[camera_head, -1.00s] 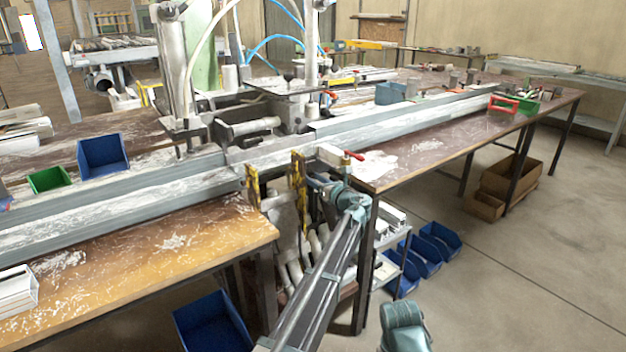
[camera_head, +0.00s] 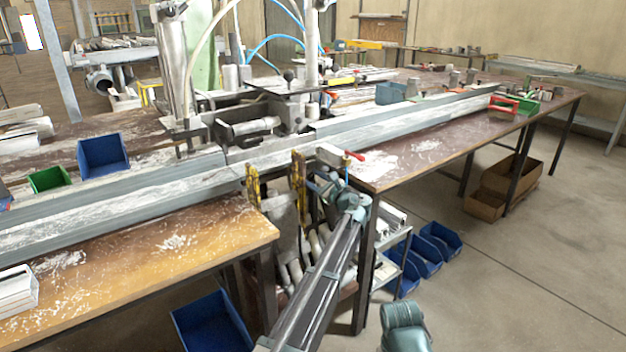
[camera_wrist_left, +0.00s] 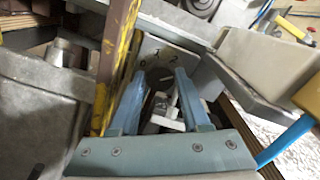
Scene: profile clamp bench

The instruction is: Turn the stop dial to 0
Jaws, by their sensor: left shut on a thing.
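The stop dial (camera_wrist_left: 159,76) is a small dark round knob on a pale plate (camera_wrist_left: 182,55) in the left wrist view. Which numeral the dial points to I cannot tell. In the head view my left gripper (camera_head: 325,188) is at the gap between the benches, below the long rail, and the dial cannot be made out. My right gripper is not in view.
Yellow upright bars (camera_head: 298,175) stand close to the left of my gripper. A pale block with a red lever (camera_head: 354,156) is just above and right of it. The long metal rail (camera_head: 130,190) runs behind. Blue bins (camera_head: 212,322) sit below.

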